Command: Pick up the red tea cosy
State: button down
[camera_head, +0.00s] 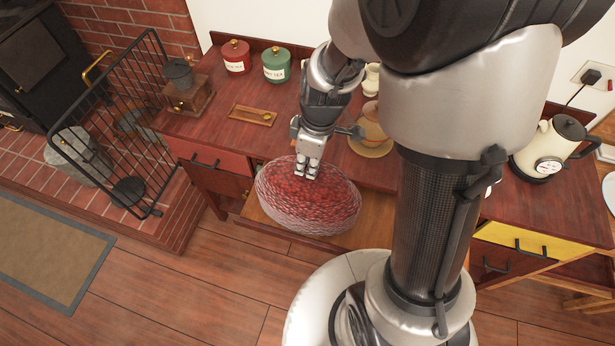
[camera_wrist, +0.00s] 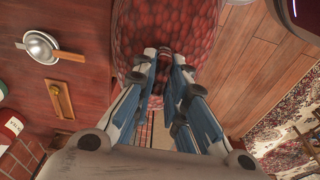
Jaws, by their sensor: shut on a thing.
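The red tea cosy (camera_head: 305,196) is a rounded, knitted-looking red and greyish dome in the middle of the head view. It is in front of the wooden counter, over an open drawer. My gripper (camera_head: 308,172) is shut on the cosy at its upper part. In the wrist view the cosy (camera_wrist: 165,25) fills the top middle, and the two fingertips of my gripper (camera_wrist: 164,62) close on its near edge. The head view does not clearly show whether the cosy touches the drawer.
Red (camera_head: 236,58) and green (camera_head: 276,66) tea tins, a coffee grinder (camera_head: 184,88) and a small wooden tray (camera_head: 252,115) stand on the counter. A brown pot (camera_head: 370,122) is right of my gripper, a cream kettle (camera_head: 548,148) further right. A black fireguard (camera_head: 118,125) is left.

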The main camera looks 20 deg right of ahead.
jog(key=shift+r, duration=0.1)
notch_tip(320, 180, up, 20)
jog(key=p, duration=0.5)
